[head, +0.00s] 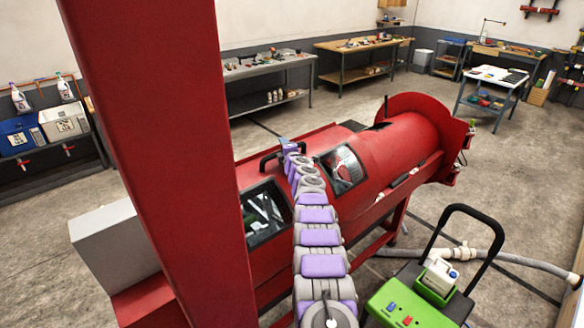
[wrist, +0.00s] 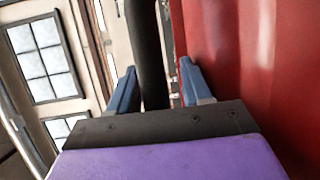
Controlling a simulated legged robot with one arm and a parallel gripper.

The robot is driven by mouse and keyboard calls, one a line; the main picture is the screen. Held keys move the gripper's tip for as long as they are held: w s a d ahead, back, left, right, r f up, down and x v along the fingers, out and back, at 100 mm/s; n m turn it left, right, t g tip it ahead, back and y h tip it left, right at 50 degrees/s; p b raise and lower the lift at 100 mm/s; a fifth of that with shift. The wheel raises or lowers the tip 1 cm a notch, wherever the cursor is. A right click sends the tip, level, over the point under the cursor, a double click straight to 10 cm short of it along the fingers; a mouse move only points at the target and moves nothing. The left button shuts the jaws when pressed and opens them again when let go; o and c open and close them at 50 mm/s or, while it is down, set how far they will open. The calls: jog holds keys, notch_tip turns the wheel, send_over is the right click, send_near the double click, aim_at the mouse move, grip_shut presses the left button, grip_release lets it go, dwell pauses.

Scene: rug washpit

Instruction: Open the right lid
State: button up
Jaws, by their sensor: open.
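The machine is a long red drum (head: 395,140) with two dark windows, a left one (head: 265,212) and a right one (head: 342,170). A black handle (head: 268,160) stands on its top, just left of my gripper (head: 287,143); my arm hides part of it. I cannot make out the right lid's outline or tell which lid this handle belongs to. In the wrist view my gripper (wrist: 158,80) is open, with a black bar (wrist: 148,45) between its two blue fingers. The bar seems free of the right finger; contact with the left is unclear. Red metal (wrist: 250,70) fills the right side.
A red post (head: 150,130) blocks much of the left of the head view. A green cart (head: 415,305) with a black push handle and a white jug (head: 440,275) stands at the front right. A pale hose (head: 510,262) crosses the floor. Workbenches line the back wall.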

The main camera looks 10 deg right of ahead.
jog(key=shift+s+b, duration=0.25)
jog(key=shift+b, duration=0.25)
jog(key=s+b, duration=0.1)
jog(key=b, duration=0.1)
jog(key=shift+s+a+b, duration=0.15)
jog(key=shift+s+b, duration=0.05)
jog(key=shift+b, duration=0.2)
jog(key=shift+s+f+b, duration=0.2)
jog(key=shift+s+b, duration=0.1)
jog(key=shift+b, duration=0.15)
jog(key=b, duration=0.1)
jog(key=s+b, duration=0.1)
jog(key=shift+s+r+b, duration=0.15)
jog(key=shift+r+b, duration=0.15)
jog(key=shift+b, duration=0.05)
jog(key=shift+s+d+b, duration=0.2)
jog(key=shift+s+b, duration=0.35)
jog(key=shift+b, duration=0.35)
jog(key=b+v, duration=0.6)
jog(key=b, duration=0.3)
jog(key=shift+s, duration=0.1)
jog(key=shift+s+r, duration=0.3)
jog(key=shift+s, duration=0.1)
jog(key=shift+b+v, duration=0.6)
jog(key=shift+v, duration=1.85)
